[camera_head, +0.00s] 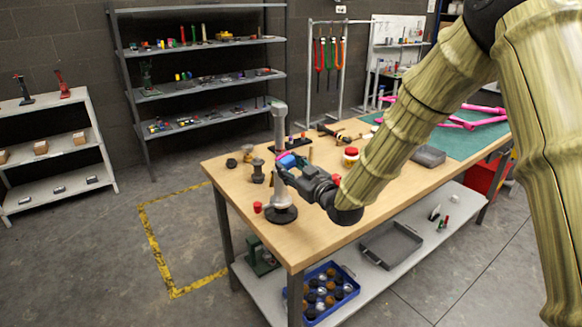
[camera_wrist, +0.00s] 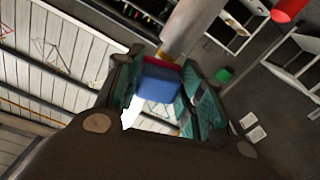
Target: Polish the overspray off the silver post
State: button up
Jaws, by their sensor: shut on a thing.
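The silver post (camera_head: 279,132) stands upright on a round black base (camera_head: 281,214) near the left end of the workbench. Its shaft also shows in the wrist view (camera_wrist: 190,28), just beyond my fingertips. My gripper (camera_head: 286,168) is shut on a small blue block (camera_wrist: 160,84) with a thin red layer on its far side. The block also shows in the head view (camera_head: 288,160), at about mid-height of the post. The block's far face is at or very near the post; I cannot tell whether they touch. Overspray cannot be made out.
The wooden workbench (camera_head: 245,190) holds a red knob (camera_head: 257,207), small dark parts, a red-and-white jar (camera_head: 350,156) and a grey tray (camera_head: 428,156). A teal mat with a pink frame (camera_head: 470,121) lies at the far right. Below are a blue crate (camera_head: 353,292) and a grey tray.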

notch_tip(320, 180, down, 2)
jog(key=shift+f+b, duration=0.1)
jog(key=shift+b, duration=0.5)
jog(key=shift+s+f+b, duration=0.15)
jog(key=shift+f+b, duration=0.15)
jog(key=shift+c, duration=0.8)
jog(key=shift+r+p, duration=0.6)
jog(key=shift+r, duration=0.55)
grip_shut()
jog(key=shift+r, duration=0.8)
jog(key=shift+w+r+p, duration=0.2)
jog(key=shift+r+p, duration=0.85)
jog(key=shift+r, duration=0.85)
jog(key=shift+s+d, duration=0.1)
jog(key=shift+s+d+f, duration=0.1)
jog(key=shift+s, duration=0.1)
jog(key=shift+b+v, duration=0.3)
jog(key=shift+v, duration=2.3)
